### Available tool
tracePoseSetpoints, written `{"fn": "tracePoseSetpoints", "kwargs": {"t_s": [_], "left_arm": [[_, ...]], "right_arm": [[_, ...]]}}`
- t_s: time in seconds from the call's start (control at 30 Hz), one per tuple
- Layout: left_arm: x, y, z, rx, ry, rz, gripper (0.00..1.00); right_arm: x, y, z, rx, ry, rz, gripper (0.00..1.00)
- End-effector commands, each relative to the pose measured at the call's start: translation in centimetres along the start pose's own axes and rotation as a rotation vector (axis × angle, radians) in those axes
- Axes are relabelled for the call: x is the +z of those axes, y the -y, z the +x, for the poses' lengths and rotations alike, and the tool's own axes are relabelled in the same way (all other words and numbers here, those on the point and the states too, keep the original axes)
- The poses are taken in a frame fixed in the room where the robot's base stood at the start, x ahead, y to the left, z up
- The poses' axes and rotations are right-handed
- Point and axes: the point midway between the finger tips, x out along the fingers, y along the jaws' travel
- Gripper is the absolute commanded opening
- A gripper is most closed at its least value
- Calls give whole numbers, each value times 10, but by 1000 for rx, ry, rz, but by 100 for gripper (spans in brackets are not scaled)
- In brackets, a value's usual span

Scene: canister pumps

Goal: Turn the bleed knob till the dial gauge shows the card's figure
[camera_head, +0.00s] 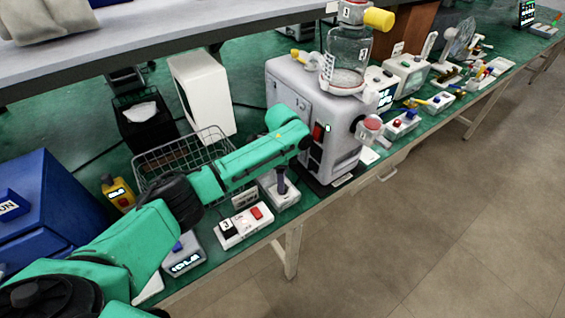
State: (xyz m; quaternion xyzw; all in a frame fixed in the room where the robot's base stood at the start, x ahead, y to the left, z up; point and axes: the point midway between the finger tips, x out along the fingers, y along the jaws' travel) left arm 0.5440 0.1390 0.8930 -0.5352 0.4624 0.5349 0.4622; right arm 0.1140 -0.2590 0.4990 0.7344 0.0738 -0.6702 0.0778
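A grey pump housing (290,84) stands on the green bench, with a clear jar (347,60) marked 3 on top. A yellow knob (378,18) sticks out right of the jar's cap. A smaller yellow part (300,58) sits at the housing's far left top. A round, pinkish, clear-fronted part (370,128) is on the housing's right side; I cannot tell whether it is the dial gauge, and no reading shows. My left arm (240,165) reaches across to the housing's front, near a red switch (318,132). Its fingers cannot be made out. My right gripper is out of view.
A wire basket (165,157) stands behind my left arm. A blue case (45,190) stands left. More equipment lines the bench to the right.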

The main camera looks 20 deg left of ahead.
Motion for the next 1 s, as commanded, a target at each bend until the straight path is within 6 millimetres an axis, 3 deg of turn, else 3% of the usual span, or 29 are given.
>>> {"fn": "tracePoseSetpoints", "kwargs": {"t_s": [0.2,0.4,1.0], "left_arm": [[0,1,-65,-6,-3,0,72],[0,1,-103,-4,-1,0,72],[0,0,-109,-1,0,0,72]], "right_arm": [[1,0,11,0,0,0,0],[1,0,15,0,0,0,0],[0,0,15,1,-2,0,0]]}}
